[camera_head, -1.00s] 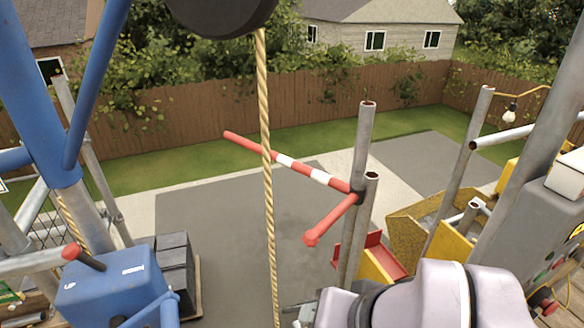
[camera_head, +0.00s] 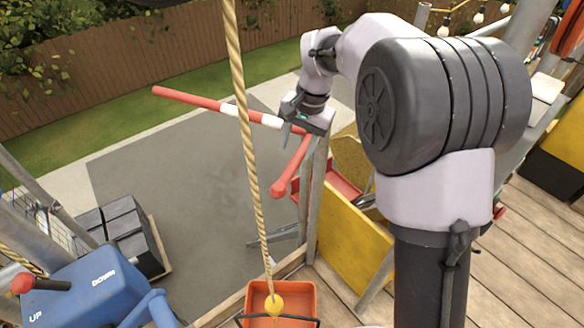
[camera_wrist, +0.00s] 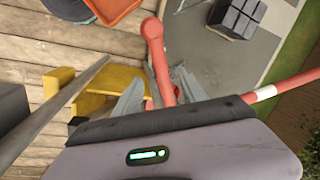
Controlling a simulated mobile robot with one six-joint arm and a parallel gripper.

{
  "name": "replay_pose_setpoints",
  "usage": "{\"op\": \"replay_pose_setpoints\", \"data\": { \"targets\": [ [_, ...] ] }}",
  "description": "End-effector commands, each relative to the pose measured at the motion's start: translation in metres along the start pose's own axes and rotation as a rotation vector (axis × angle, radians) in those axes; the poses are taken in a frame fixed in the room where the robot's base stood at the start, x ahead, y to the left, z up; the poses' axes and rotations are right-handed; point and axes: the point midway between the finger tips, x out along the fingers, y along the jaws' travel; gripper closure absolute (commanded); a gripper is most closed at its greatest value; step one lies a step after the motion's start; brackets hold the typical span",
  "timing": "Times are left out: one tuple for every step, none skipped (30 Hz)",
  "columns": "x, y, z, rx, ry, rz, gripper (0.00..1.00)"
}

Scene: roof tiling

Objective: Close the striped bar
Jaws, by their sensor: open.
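The red-and-white striped bar (camera_head: 205,103) reaches out from the metal posts (camera_head: 317,185) to the left, over the grey ground outside the platform. A red arm with a rounded knob (camera_head: 278,189) comes off its post end toward me. My gripper (camera_head: 303,130) points down at the post end of the red arm, partly covering the bar's joint. In the wrist view the red arm (camera_wrist: 157,60) runs between the two open fingers (camera_wrist: 155,95), its knob beyond them. I cannot tell whether the fingers touch it. The striped part (camera_wrist: 270,93) shows at the right.
A yellow panel (camera_head: 350,240) stands right of the posts, beside the wooden deck (camera_head: 505,275). An orange tub (camera_head: 262,303) hangs on a rope (camera_head: 247,150) in front. A blue control box (camera_head: 85,292) is at the lower left.

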Motion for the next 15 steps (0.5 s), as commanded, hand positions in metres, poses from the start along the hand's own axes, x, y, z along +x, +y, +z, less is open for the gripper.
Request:
{"op": "replay_pose_setpoints", "data": {
  "targets": [
    [0.020,0.001,0.001,0.000,-0.002,0.001,0.51],
    [0.029,0.001,0.001,0.000,-0.003,0.001,0.51],
    [0.040,0.001,0.001,0.000,-0.002,0.001,0.51],
    [0.048,0.001,0.001,-0.001,-0.002,0.001,0.51],
    [0.055,0.001,0.001,-0.001,-0.002,0.001,0.51],
    [0.063,0.001,0.001,-0.001,-0.001,0.000,0.51],
    [0.068,0.000,0.000,0.000,-0.001,0.000,0.51],
    [0.073,0.000,0.000,0.000,-0.001,0.000,0.51],
    [0.078,0.000,0.000,0.000,0.000,0.000,0.51],
    [0.082,0.000,0.000,0.000,0.000,0.000,0.51],
    [0.084,0.000,0.000,0.000,0.000,0.000,0.51],
    [0.086,0.000,0.000,0.000,0.000,-0.001,0.51],
    [0.087,0.000,0.000,0.000,0.001,-0.001,0.51],
    [0.088,0.000,0.000,0.000,0.001,-0.001,0.51],
    [0.088,0.000,0.000,0.000,0.001,-0.001,0.51]
  ]
}}
